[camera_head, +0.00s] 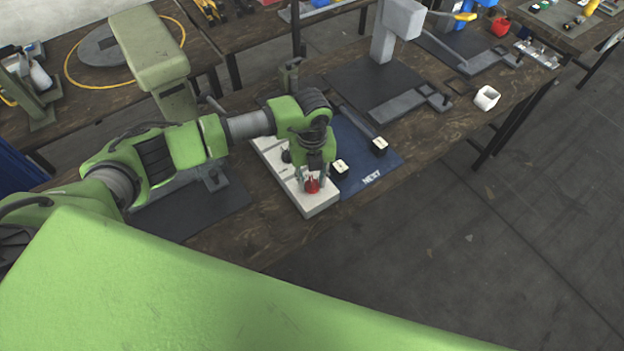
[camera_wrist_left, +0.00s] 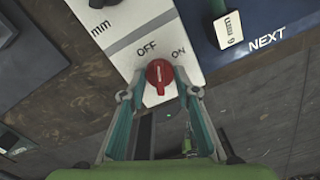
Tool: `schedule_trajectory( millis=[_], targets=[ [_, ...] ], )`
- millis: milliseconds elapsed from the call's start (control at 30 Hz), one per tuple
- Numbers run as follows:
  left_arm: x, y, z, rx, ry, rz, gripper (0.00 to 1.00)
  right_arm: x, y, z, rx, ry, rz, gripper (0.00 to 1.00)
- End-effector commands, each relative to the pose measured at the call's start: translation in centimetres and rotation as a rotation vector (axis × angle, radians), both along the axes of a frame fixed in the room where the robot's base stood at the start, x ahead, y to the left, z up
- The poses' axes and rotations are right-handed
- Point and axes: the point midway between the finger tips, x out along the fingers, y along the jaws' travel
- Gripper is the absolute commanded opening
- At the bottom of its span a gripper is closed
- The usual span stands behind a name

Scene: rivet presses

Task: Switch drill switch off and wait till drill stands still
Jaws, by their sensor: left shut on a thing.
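The drill switch is a red round knob (camera_head: 312,186) at the near end of a white panel (camera_head: 321,206) on the wooden bench. In the left wrist view the red knob (camera_wrist_left: 159,73) sits below the printed words OFF and ON on the white panel (camera_wrist_left: 135,30). I cannot tell surely which word the knob points to. My left gripper (camera_wrist_left: 160,85) has its fingers on either side of the knob, shut on it. In the head view the left gripper (camera_head: 312,178) reaches down over the panel end. My right gripper is not in view.
A blue mat (camera_head: 352,187) marked NEXT lies right of the panel, with small black items with white labels (camera_head: 379,144). A grey press (camera_head: 395,35) stands on a dark plate (camera_head: 365,85) behind. A white cup-like box (camera_head: 487,97) stands near the bench edge. Open floor lies right.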

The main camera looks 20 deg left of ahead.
Motion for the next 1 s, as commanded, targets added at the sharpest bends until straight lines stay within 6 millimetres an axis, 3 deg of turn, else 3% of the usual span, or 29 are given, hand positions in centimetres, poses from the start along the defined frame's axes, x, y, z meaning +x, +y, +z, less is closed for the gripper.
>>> schedule_trajectory(
  millis=[500, 1000],
  targets=[
    [0.12, -0.01, 0.13, 0.0, -0.004, 0.358, 0.07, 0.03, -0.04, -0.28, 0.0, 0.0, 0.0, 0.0],
    [0.16, 0.0, 0.17, -0.001, -0.004, 0.437, 0.07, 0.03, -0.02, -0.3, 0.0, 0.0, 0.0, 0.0]
  ],
)
